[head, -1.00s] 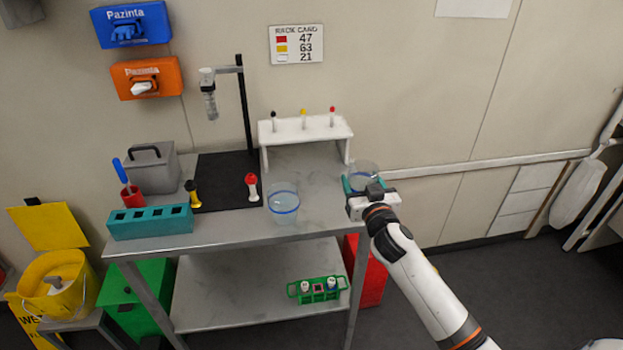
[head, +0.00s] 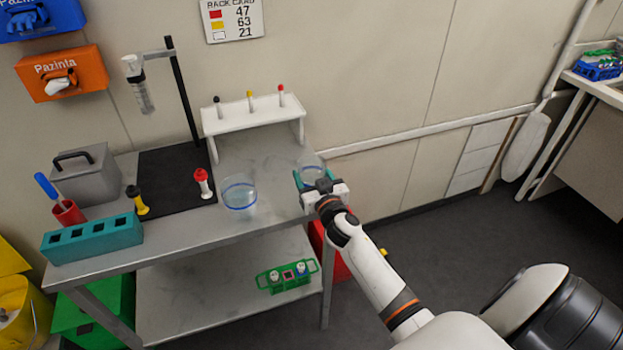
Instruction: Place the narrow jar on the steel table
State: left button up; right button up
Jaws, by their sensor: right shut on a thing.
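The steel table (head: 262,160) has a grey top and a lower shelf. My right gripper (head: 311,180) is at the right end of the tabletop, shut on a clear jar (head: 312,165), apparently the narrow jar. The gripper and its teal fingers hide the jar's lower part, so I cannot tell whether its base touches the table. Another clear jar (head: 239,193), wider and with a blue line, stands on the tabletop to the left. My left gripper is not in view.
A white rack (head: 250,121) with three coloured-top pieces stands behind. A black stand (head: 181,95), red-topped (head: 203,184) and yellow-black (head: 137,200) pieces, a teal block (head: 92,241) and a grey box (head: 85,175) are further left. A green tube rack (head: 287,277) sits on the lower shelf.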

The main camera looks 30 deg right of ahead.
jog(key=shift+a, duration=0.1)
jog(key=shift+f, duration=0.15)
jog(key=o, duration=1)
jog(key=shift+o, duration=0.2)
